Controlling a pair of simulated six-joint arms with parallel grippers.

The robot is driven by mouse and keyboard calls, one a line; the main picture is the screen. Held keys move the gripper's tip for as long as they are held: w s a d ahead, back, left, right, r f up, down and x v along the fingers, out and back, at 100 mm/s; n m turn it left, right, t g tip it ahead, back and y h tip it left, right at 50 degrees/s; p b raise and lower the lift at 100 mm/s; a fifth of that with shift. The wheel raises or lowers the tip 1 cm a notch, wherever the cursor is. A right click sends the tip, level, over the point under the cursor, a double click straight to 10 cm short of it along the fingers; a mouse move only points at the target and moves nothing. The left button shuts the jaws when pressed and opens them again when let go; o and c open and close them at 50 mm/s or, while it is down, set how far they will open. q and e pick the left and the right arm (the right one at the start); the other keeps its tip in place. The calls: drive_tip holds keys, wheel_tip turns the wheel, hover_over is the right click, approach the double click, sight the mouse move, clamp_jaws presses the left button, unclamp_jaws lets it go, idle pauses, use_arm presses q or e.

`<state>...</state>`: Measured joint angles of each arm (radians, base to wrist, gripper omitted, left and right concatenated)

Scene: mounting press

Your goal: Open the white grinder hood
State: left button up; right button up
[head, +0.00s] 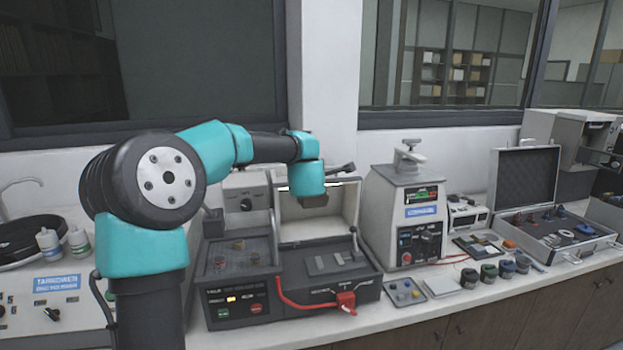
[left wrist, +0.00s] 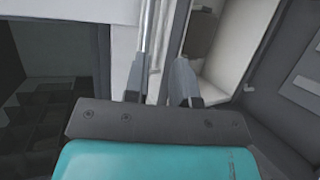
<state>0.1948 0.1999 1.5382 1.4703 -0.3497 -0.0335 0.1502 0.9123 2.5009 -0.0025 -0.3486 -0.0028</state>
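The white grinder hood (head: 330,218) is on the dark-based machine (head: 290,275) in the middle of the head view. It looks raised, with its pale inner face toward me and the slotted work area in front uncovered. My left gripper (head: 313,203) is at the hood's upper edge and hides part of it. In the left wrist view, the two fingers of the left gripper (left wrist: 160,88) stand apart near the hood's edge, with a pale strip between them. The hood's pale inside (left wrist: 222,45) shows to the right. I cannot tell whether the fingers touch it. My right gripper is out of view.
A red cable (head: 305,305) lies across the machine's front. A grey-white press (head: 403,215) stands close on the right, with small jars (head: 488,273) and an open case (head: 545,215) beyond. Bottles (head: 78,242) and a sink unit are at left.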

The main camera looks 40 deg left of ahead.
use_arm(q)
drive_tip(key=v, duration=1.1)
drive_tip(key=shift+f, duration=0.1)
drive_tip(key=w+d+f+n+g+y, duration=0.1)
drive_tip(key=w+f+n+g+y, duration=0.1)
drive_tip(key=w+y, duration=0.4)
drive_tip(key=shift+w+d+f+n, duration=0.4)
drive_tip(key=shift+f+n, duration=0.1)
drive_tip(key=shift+n, duration=0.1)
drive_tip(key=x, duration=1.7)
drive_tip(key=shift+a, duration=0.35)
